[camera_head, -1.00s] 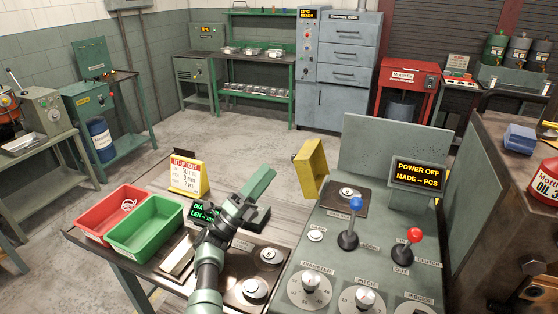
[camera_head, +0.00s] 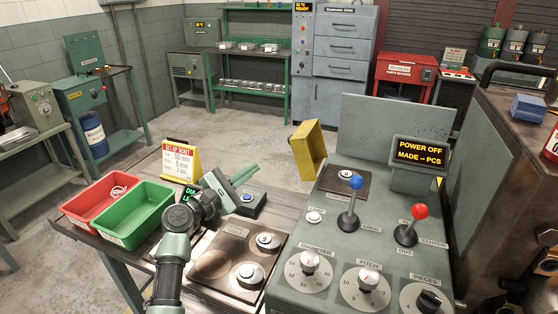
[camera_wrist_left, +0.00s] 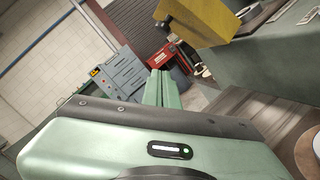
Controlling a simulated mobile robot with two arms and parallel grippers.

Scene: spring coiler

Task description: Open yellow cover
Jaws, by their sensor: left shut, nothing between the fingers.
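The yellow cover (camera_head: 308,150) stands tilted up at the left rear edge of the grey control console (camera_head: 330,235). A dark plate with a round button (camera_head: 346,174) is exposed to its right. The cover also shows in the left wrist view (camera_wrist_left: 207,22), at the upper right. My left gripper (camera_head: 250,171) is shut and empty, to the left of the cover and apart from it. Its closed fingers show in the left wrist view (camera_wrist_left: 162,88), below and left of the cover. My right gripper is out of view.
The console has a blue-knobbed lever (camera_head: 355,183), a red-knobbed lever (camera_head: 419,213) and several dials. A green bin (camera_head: 135,225), a red bin (camera_head: 95,207) and a yellow sign (camera_head: 180,160) stand at left. Open floor lies behind.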

